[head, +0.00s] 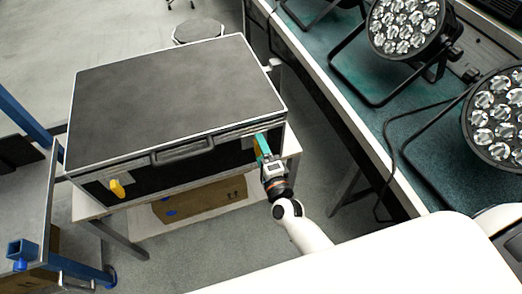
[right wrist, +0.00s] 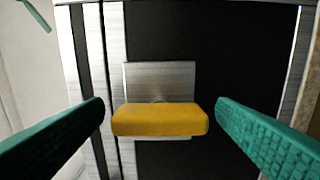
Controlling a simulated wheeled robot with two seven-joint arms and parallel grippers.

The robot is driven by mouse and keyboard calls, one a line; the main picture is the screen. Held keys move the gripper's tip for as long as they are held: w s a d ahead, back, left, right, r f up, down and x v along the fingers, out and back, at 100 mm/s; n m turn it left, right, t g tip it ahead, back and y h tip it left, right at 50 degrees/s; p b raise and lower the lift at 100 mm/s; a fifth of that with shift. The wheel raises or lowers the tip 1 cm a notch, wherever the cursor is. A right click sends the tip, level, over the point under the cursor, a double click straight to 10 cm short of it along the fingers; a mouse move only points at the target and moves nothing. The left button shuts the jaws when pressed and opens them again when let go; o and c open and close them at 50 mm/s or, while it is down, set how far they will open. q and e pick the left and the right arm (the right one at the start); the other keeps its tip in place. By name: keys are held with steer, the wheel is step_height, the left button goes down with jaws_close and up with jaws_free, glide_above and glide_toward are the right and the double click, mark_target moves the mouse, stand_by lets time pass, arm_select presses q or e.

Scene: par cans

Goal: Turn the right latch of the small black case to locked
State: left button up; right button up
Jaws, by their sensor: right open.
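The small black case (head: 175,95) lies closed on a white stand in the head view, its front with a handle (head: 183,150) facing me. The left latch (head: 117,188) is a yellow tab on the case front, standing roughly upright with a tilt. The right latch (right wrist: 160,119) is a yellow tab lying level across a metal plate (right wrist: 160,82) in the right wrist view. My right gripper (right wrist: 160,120) is open, with one green finger on each side of the right latch and a gap at both ends. In the head view my right gripper (head: 262,146) partly hides that latch. My left gripper is out of view.
The case rests on a white stand (head: 88,207) with a cardboard box (head: 200,199) beneath. A teal-topped table (head: 400,125) with par cans (head: 405,28) stands to the right. A blue-framed cart (head: 40,200) is at left. A round stool (head: 198,30) stands behind the case.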

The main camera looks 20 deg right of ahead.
steer(key=s, duration=1.2)
steer(key=shift+d+b, duration=0.2)
steer(key=shift+b, duration=0.15)
steer(key=s+f+n+g+y+p, duration=0.1)
steer(key=s+f+n+g, duration=0.25)
steer(key=f, duration=0.45)
steer(key=s+f+n+g, duration=0.2)
steer(key=s+f+n, duration=0.15)
steer(key=f, duration=0.45)
steer(key=s+f+n+g+y+p, duration=0.1)
steer(key=s+f+n+g, duration=0.15)
steer(key=f+n, duration=0.45)
steer(key=s+d+f+n+g+h, duration=0.1)
steer(key=s+d+f+n+g, duration=0.2)
steer(key=s+f, duration=0.4)
steer(key=s+d+f+n+g+h+p, duration=0.1)
steer(key=s+d+f+n+g, duration=0.2)
steer(key=s, duration=1.1)
step_height(320, 180, down, 4)
steer(key=d+g, duration=0.2)
steer(key=g, duration=0.1)
steer(key=shift+f+h, duration=0.25)
steer(key=shift+h, duration=0.05)
